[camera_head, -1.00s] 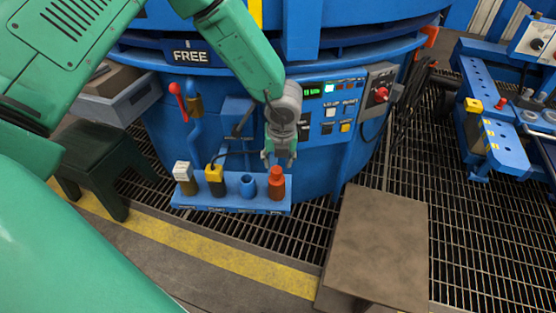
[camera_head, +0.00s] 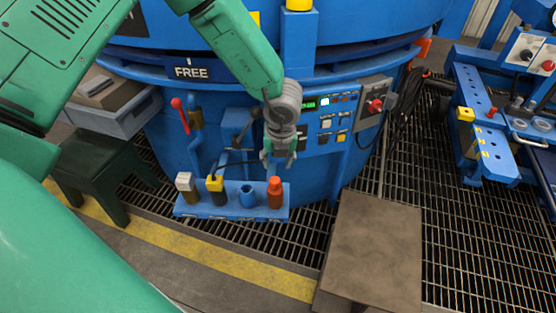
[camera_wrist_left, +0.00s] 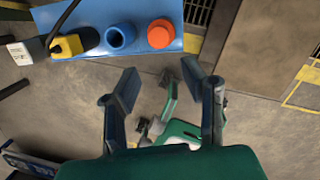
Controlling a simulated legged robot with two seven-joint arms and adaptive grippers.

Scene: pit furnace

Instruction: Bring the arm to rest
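My left gripper (camera_head: 278,160) hangs in front of the blue furnace body (camera_head: 222,140), just above the orange-capped bottle (camera_head: 275,193) at the right end of a small blue shelf (camera_head: 231,212). In the left wrist view the left gripper (camera_wrist_left: 165,88) shows its two fingers spread apart with nothing between them. That view also shows the orange cap (camera_wrist_left: 161,34) beyond the fingertips, apart from them. My right gripper cannot be made out in either view.
The shelf also holds a blue cup (camera_head: 247,196), a yellow-topped item (camera_head: 215,188) and a white-topped item (camera_head: 186,187). A control panel (camera_head: 327,115) is right of the gripper. A brown metal-topped stand (camera_head: 372,250) and dark green stool (camera_head: 105,165) stand nearby.

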